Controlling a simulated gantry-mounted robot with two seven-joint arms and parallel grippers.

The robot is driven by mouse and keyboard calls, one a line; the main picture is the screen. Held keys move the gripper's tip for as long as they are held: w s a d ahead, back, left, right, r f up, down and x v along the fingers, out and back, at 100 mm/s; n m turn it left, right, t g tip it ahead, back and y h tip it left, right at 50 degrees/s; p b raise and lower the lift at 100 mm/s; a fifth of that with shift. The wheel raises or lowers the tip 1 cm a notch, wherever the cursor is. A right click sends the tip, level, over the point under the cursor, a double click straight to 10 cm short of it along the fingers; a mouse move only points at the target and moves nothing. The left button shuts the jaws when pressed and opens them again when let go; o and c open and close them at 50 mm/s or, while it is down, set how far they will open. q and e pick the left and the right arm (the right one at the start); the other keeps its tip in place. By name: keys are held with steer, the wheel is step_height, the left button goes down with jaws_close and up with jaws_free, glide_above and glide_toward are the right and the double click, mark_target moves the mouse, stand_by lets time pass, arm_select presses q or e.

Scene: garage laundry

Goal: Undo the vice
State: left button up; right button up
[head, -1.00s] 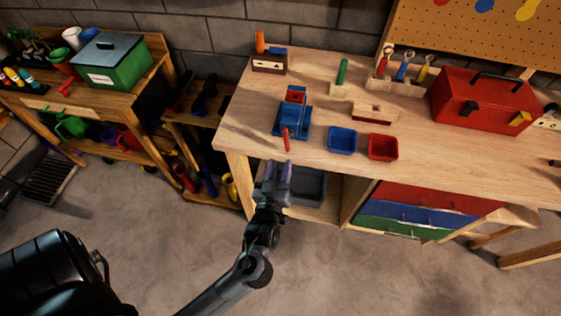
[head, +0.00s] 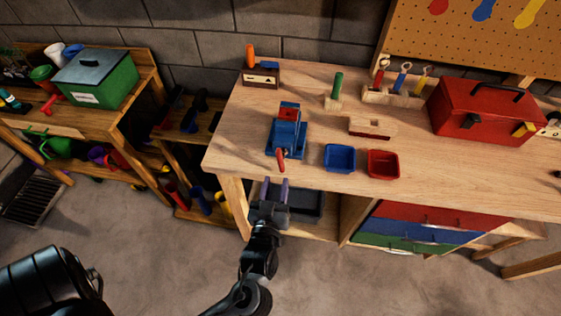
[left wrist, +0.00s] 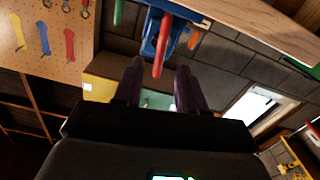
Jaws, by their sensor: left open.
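The blue vice (head: 287,137) stands near the front left edge of the wooden workbench. A red block (head: 289,112) shows at its back, between or at its jaws; I cannot tell how tightly it is held. The red handle (head: 281,160) points forward over the bench edge. My left gripper (head: 274,190) is open and empty, in front of and below the handle, apart from it. In the left wrist view the handle (left wrist: 159,58) appears just beyond and between my two fingertips (left wrist: 158,72), with the blue vice (left wrist: 152,30) behind it. My right gripper is not in view.
A blue tray (head: 339,158) and a red tray (head: 383,164) sit right of the vice. A wooden piece (head: 372,127), tool rack (head: 394,96) and red toolbox (head: 484,108) stand farther right. The bench's front edge (head: 235,172) lies just above my gripper.

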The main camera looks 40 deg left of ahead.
mark_target(279, 163)
arm_select(q)
steer(key=x, duration=0.6)
steer(key=shift+a+r, duration=0.15)
steer(key=shift+r, duration=0.05)
steer(key=shift+w+a+b, duration=0.3)
steer(key=shift+w+a, duration=0.05)
steer(key=shift+w, duration=0.3)
steer(key=shift+w+a, duration=0.25)
steer(key=shift+w, duration=0.05)
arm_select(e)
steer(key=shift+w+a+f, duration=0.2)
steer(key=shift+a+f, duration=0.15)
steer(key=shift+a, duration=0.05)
arm_select(q)
jaws_close()
steer(key=shift+n, duration=0.7)
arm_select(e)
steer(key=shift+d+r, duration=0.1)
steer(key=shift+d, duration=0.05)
arm_select(q)
jaws_free()
steer(key=shift+s+d, duration=0.1)
steer(key=shift+s, duration=0.05)
